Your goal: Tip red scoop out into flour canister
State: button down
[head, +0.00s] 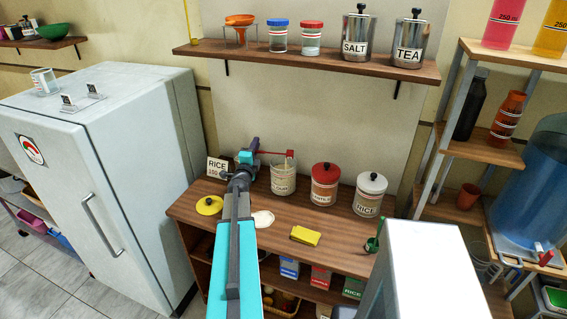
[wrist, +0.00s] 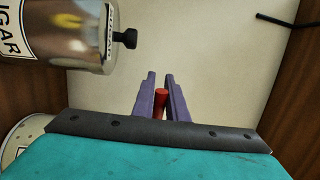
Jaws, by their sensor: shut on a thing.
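My gripper (head: 255,150) is shut on the red scoop (head: 275,153), which reaches to the right over the open clear canister (head: 284,184) on the wooden counter. The scoop's far end is just above the canister's mouth. The canister's label is too small to read surely, so I cannot tell if it is the flour one. In the wrist view, a red part of the scoop (wrist: 161,100) sits between the purple fingers (wrist: 161,95). The scoop's bowl and contents cannot be made out.
A red-lidded canister (head: 325,185) and a white-lidded rice canister (head: 370,196) stand to the right. A yellow lid (head: 209,205), white disc (head: 262,218) and yellow sponge (head: 305,236) lie in front. A shiny, black-knobbed canister (wrist: 75,30) is close in the wrist view. A shelf (head: 300,63) hangs above.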

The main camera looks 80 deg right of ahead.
jog(key=shift+w+f+n, duration=0.2)
jog(key=shift+f+n, duration=0.6)
jog(key=shift+f+n+t+p, duration=0.15)
jog(key=shift+f+n+p, duration=0.1)
jog(key=shift+n, duration=0.5)
jog(key=shift+f+n+t+p, duration=0.15)
jog(key=shift+f+n+p, duration=0.1)
jog(key=shift+n, duration=0.5)
dwell(1.0)
jog(key=shift+s+f+n+p, duration=0.15)
jog(key=shift+f+n+p, duration=0.05)
jog(key=shift+n, duration=0.45)
jog(key=shift+s+f+n+p, duration=0.15)
jog(key=shift+n, duration=0.5)
dwell(0.6)
